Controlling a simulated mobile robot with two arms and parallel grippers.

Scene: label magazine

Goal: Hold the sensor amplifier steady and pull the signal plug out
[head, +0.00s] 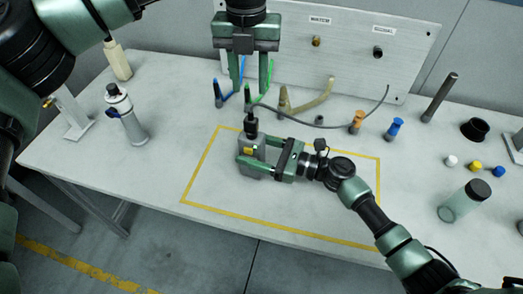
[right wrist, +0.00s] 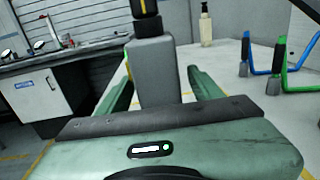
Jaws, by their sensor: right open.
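The sensor amplifier (head: 244,142) is a small grey box standing upright inside the yellow outline on the table. It fills the middle of the right wrist view (right wrist: 156,75). The black signal plug (head: 251,122) sits in its top; it also shows at the top of the right wrist view (right wrist: 148,25). A dark cable runs from the plug to the right. My right gripper (head: 257,155) is open, with one finger on each side of the amplifier and gaps visible beside it. My left gripper (head: 250,88) is open and empty, pointing down above the plug.
A panel (head: 400,62) labelled WATER and SIGNAL stands behind. Blue, green and tan hooked holders (head: 284,103) stand near the left gripper. The outlined area's front is clear.

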